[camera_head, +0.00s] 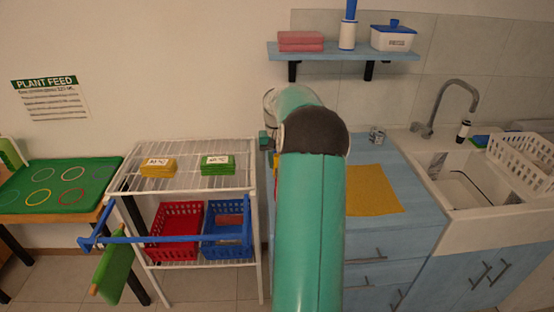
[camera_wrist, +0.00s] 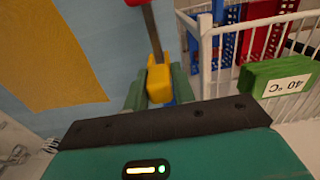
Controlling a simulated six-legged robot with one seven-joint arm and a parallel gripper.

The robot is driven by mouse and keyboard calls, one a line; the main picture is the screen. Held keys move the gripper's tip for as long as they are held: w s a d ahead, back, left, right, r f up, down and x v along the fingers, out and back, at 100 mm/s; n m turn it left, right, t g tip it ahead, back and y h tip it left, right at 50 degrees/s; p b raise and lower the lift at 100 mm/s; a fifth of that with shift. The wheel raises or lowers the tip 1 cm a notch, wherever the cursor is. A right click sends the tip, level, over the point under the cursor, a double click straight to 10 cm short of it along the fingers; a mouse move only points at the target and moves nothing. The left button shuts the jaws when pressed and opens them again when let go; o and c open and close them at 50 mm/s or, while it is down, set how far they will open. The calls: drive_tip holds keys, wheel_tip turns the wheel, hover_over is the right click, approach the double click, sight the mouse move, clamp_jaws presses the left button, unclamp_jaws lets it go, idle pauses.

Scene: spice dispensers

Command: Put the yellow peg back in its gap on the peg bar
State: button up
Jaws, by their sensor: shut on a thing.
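The yellow peg (camera_wrist: 159,82) is between the two green fingers of my gripper (camera_wrist: 158,90) in the wrist view. My gripper is shut on it. A dark grey strip (camera_wrist: 152,32) runs from the top of the wrist view down to the yellow peg, with a red piece (camera_wrist: 134,2) at its upper end. This may be part of the peg bar; whether the peg sits in a gap cannot be told. In the head view my arm hides most of this spot, beside the blue counter's left edge.
A white wire rack (camera_head: 128,172) stands left of my arm, holding yellow blocks (camera_head: 158,167), green blocks (camera_head: 217,164), a red basket (camera_head: 175,233) and a blue basket (camera_head: 228,230). An orange cloth (camera_head: 372,190) lies on the blue counter (camera_head: 400,170). A sink (camera_head: 470,190) is at right.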

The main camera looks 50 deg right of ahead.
drive_tip(key=shift+f, duration=1.5)
drive_tip(key=o, duration=0.8)
drive_tip(key=shift+o, duration=0.2)
drive_tip(key=shift+r, duration=4.45)
